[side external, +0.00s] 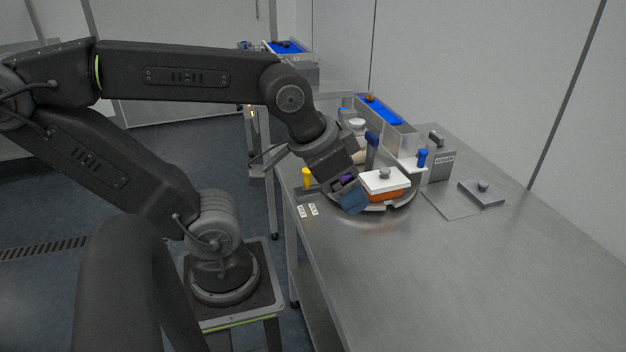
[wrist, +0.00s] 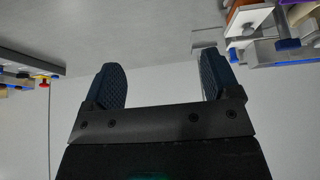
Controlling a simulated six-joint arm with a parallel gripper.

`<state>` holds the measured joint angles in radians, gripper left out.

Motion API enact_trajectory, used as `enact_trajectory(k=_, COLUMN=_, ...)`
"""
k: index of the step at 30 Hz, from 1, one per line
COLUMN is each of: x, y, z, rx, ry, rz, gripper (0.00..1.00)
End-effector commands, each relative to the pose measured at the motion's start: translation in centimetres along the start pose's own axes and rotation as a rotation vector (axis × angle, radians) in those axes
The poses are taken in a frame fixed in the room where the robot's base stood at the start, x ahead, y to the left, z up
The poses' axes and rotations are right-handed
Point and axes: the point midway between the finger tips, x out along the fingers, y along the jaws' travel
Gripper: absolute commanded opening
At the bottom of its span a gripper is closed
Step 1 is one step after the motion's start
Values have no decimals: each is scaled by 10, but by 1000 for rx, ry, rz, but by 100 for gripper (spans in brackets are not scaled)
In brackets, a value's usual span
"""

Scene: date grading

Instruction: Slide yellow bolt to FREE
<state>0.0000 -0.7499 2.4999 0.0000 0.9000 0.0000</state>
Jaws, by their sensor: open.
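The yellow bolt (side external: 306,178) stands upright on a dark base near the left edge of the steel table, in the side view. Two small white labels lie in front of it, too small to read. My gripper (side external: 350,197) is tilted downward over the table, to the right of the bolt and apart from it. In the wrist view my gripper's two dark blue fingers (wrist: 160,82) are spread wide with nothing between them. I cannot clearly make out the bolt in the wrist view.
Close right of my gripper, a white lid (side external: 385,181) with a grey knob sits over an orange block (side external: 386,196) on a round turntable. Blue-topped posts (side external: 421,158) and a blue-lined channel (side external: 382,109) stand behind. A knobbed grey plate (side external: 481,194) lies right. The front table is clear.

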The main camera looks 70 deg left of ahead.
Motion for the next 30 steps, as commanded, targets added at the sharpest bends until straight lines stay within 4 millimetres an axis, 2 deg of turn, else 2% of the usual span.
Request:
enact_trajectory(k=8, x=0, y=0, z=0, rx=0, ry=0, rz=0, gripper=81)
enact_trajectory(k=11, x=1, y=-3, z=-2, rx=-11, ry=-7, rz=-7, gripper=72)
enact_trajectory(k=14, x=5, y=-17, z=-11, rx=-58, ry=-40, rz=-36, gripper=62)
enact_trajectory(k=17, x=14, y=-47, z=-25, rx=-152, ry=-105, rz=-85, gripper=53)
enact_trajectory(k=19, x=22, y=-77, z=-34, rx=-238, ry=-165, rz=-122, gripper=46)
enact_trajectory(k=22, x=32, y=-125, z=-41, rx=-366, ry=-248, rz=-162, gripper=45)
enact_trajectory(k=27, x=44, y=-208, z=-31, rx=-576, ry=-371, rz=-194, gripper=45)
enact_trajectory(k=30, x=48, y=-245, z=-18, rx=-671, ry=-420, rz=-197, gripper=45)
